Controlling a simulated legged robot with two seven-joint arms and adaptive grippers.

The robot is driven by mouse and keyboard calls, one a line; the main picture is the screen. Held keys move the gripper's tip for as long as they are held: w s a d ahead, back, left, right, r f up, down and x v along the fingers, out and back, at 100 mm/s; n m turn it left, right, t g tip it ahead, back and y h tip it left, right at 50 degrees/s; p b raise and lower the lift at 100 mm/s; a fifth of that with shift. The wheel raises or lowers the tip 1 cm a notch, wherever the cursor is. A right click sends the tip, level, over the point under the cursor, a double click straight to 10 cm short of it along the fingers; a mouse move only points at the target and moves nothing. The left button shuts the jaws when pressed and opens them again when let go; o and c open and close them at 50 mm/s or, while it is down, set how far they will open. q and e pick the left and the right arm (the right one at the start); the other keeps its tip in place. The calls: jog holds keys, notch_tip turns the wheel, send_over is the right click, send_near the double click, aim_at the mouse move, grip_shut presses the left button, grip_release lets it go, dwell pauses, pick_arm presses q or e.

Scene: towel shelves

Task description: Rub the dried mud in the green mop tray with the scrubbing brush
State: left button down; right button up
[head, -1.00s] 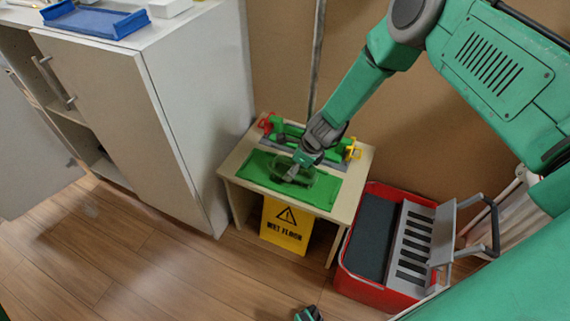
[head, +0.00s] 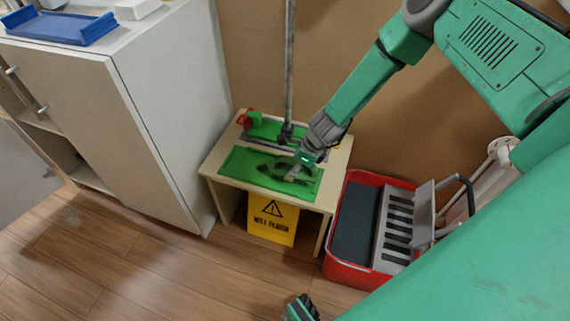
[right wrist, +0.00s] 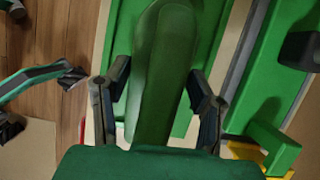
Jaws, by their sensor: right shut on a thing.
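The green mop tray (head: 236,163) lies flat on a small light wooden table. A dark mud patch (head: 268,168) shows across the tray's middle and right. My right gripper (head: 296,172) reaches down over the right part of the tray. In the right wrist view its two fingers are shut on the green handle of the scrubbing brush (right wrist: 160,75). The brush's bristles are hidden, so I cannot tell whether they touch the mud. Part of my left gripper (head: 302,308) shows at the bottom edge of the head view, away from the table; its opening is unclear.
Behind the tray are a grey rail and a green piece with a red end (head: 246,118). A yellow wet-floor sign (head: 271,220) stands under the table. A red mop bucket (head: 345,272) is close on the right, a white cabinet (head: 150,130) on the left.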

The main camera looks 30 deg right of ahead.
jog(key=shift+s+d+f, duration=0.15)
jog(key=shift+s+d, duration=0.25)
jog(key=shift+s, duration=0.2)
jog(key=c, duration=0.4)
jog(key=shift+c, duration=0.2)
notch_tip(320, 180, up, 6)
jog(key=p, duration=0.5)
jog(key=shift+w+f, duration=0.15)
jog(key=shift+c, duration=0.2)
jog(key=shift+r, duration=0.4)
jog(key=shift+a, duration=0.1)
jog(key=shift+f, duration=0.1)
jog(key=shift+w, duration=0.1)
notch_tip(320, 180, up, 3)
jog(key=p, duration=0.3)
